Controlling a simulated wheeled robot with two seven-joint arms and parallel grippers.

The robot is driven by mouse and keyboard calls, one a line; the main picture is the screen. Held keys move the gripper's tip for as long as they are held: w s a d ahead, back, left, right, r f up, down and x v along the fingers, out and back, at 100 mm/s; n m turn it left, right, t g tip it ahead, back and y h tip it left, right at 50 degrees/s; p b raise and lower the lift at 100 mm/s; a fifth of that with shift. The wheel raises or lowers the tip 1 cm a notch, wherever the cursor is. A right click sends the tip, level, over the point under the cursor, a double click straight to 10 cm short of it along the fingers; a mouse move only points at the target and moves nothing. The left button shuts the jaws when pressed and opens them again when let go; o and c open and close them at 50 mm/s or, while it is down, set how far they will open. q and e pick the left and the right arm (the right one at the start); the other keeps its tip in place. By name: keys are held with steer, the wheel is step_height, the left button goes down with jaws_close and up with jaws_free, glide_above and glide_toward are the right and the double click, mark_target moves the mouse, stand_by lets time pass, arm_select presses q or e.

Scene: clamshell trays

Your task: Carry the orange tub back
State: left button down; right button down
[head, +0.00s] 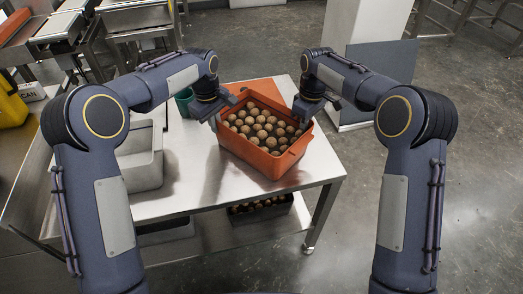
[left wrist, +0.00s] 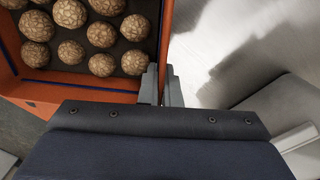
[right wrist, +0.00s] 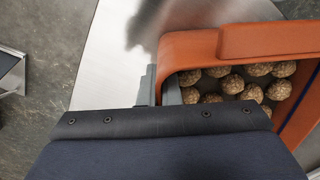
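The orange tub (head: 243,153) is at the right part of the steel table, filled with brown, rough, round nut-like pieces (head: 262,128). My left gripper (head: 216,119) is at its left wall; in the left wrist view the fingers (left wrist: 160,86) straddle the thin orange wall (left wrist: 167,40) closely. My right gripper (head: 302,118) is at the right wall; in the right wrist view one finger is outside and one inside the rim (right wrist: 190,46), closed on it. The tub looks roughly level. I cannot tell whether its underside touches the table.
A flat orange area (head: 262,86) lies behind the tub. A green cup (head: 184,101) stands at back left, and a grey bin (head: 142,170) is at the table's left. A dark crate (head: 262,209) is on the lower shelf. Bare steel table (head: 200,190) shows in front.

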arm_select(q)
steer(key=c, duration=1.9)
jaws_free()
arm_select(e)
steer(key=c, duration=1.9)
jaws_free()
arm_select(q)
steer(key=shift+o, duration=1.3)
arm_select(e)
steer(key=shift+o, duration=1.3)
steer(key=shift+r, duration=0.1)
arm_select(q)
step_height(320, 180, up, 12)
steer(key=shift+s+a, duration=0.25)
steer(key=shift+s, duration=0.1)
arm_select(e)
step_height(320, 180, up, 12)
steer(key=shift+w+d, duration=0.25)
